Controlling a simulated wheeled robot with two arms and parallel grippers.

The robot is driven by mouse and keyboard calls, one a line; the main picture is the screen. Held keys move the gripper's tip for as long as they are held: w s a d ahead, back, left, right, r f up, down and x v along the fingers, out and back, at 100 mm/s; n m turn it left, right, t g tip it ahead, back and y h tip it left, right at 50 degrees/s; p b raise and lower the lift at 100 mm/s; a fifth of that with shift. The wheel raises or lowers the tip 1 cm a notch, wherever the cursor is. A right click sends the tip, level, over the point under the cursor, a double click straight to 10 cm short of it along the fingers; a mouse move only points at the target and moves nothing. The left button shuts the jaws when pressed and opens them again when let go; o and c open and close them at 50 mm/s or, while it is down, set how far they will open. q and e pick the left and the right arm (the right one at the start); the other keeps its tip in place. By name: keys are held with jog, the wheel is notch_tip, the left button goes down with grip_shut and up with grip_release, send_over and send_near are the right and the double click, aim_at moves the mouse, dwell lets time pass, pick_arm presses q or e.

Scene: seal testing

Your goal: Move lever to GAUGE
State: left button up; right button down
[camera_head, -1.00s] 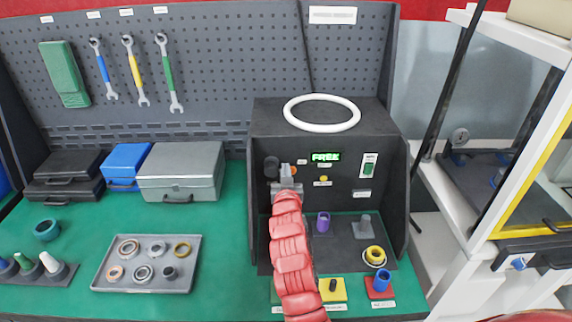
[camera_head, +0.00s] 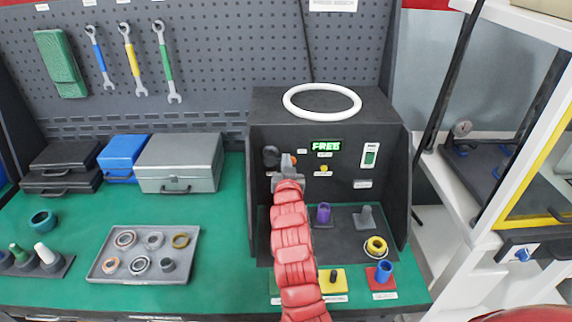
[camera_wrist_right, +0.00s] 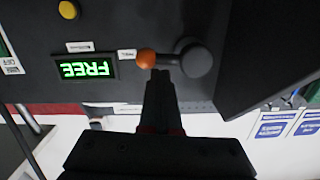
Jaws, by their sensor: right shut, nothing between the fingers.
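The test box has a black panel with a lit green display (camera_head: 326,145) that reads FREE. The lever's dark round hub (camera_head: 271,157) and its orange knob (camera_head: 294,160) sit left of the display. In the right wrist view, which is upside down, the arm runs from the grey hub (camera_wrist_right: 198,61) to the orange knob (camera_wrist_right: 147,58). My right gripper (camera_head: 287,161) is shut and empty, with its tips at the lever beside the knob. The fingertips (camera_wrist_right: 162,75) overlap the lever arm in that view; contact is unclear. My left gripper is out of view.
A yellow button (camera_head: 324,169) and a green switch (camera_head: 370,155) are on the panel. A white ring (camera_head: 322,101) lies on the box top. Below stand a purple part (camera_head: 323,213) and a grey post (camera_head: 367,216). The box's right side wall (camera_head: 405,190) projects forward.

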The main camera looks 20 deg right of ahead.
notch_tip(320, 180, down, 6)
jog(key=a+m+b, duration=0.2)
jog(key=m+b, duration=0.9)
jog(key=m, duration=0.2)
jog(key=shift+w+m+t+y+b, duration=0.3)
jog(key=shift+w+m+y+b, duration=0.05)
jog(key=shift+m+y, duration=0.05)
jog(key=shift+a+f, duration=0.15)
jog(key=shift+a, duration=0.05)
dwell(0.4)
jog(key=s+d, duration=0.1)
jog(key=s, duration=1)
jog(key=shift+s+b, duration=0.25)
jog(key=shift+b, duration=0.15)
jog(key=shift+d, duration=0.15)
